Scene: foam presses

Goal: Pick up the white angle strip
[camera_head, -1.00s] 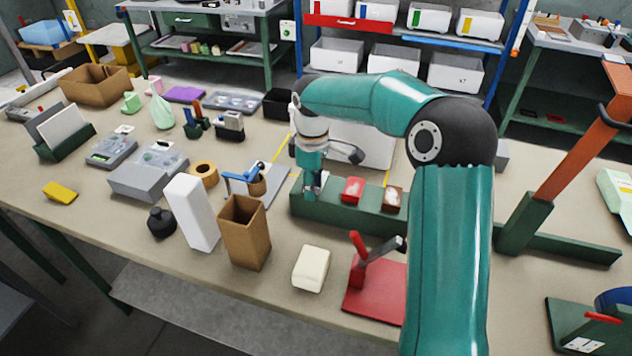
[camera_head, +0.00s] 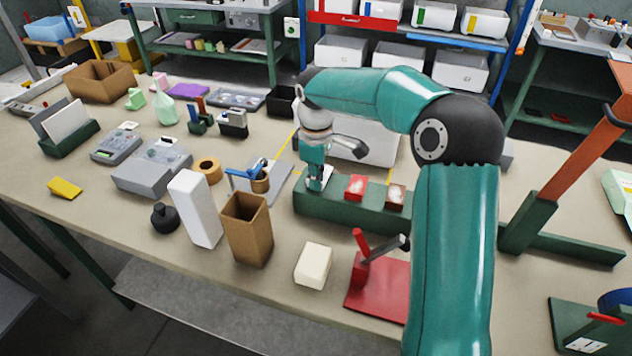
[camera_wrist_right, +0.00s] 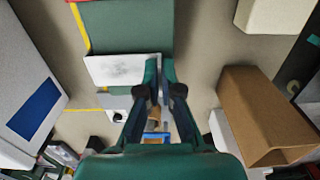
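The white angle strip (camera_wrist_right: 115,70) shows in the right wrist view at the end of a green block, with one flat face toward the camera. In the head view only a small white part (camera_head: 324,184) shows at the left end of the long green block (camera_head: 335,208). My right gripper (camera_head: 315,187) points down there. In the right wrist view its fingertips (camera_wrist_right: 160,68) are close together, with the strip's narrow edge between them, and seem shut on it. The strip still sits at the block. My left gripper is not in view.
Red and brown pieces with white tops (camera_head: 356,187) sit on the same block. A tall brown box (camera_head: 247,232), a white box (camera_head: 196,210), a cream block (camera_head: 313,266) and a red lever press (camera_head: 375,285) stand in front. A large grey-white bin (camera_head: 365,140) is behind.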

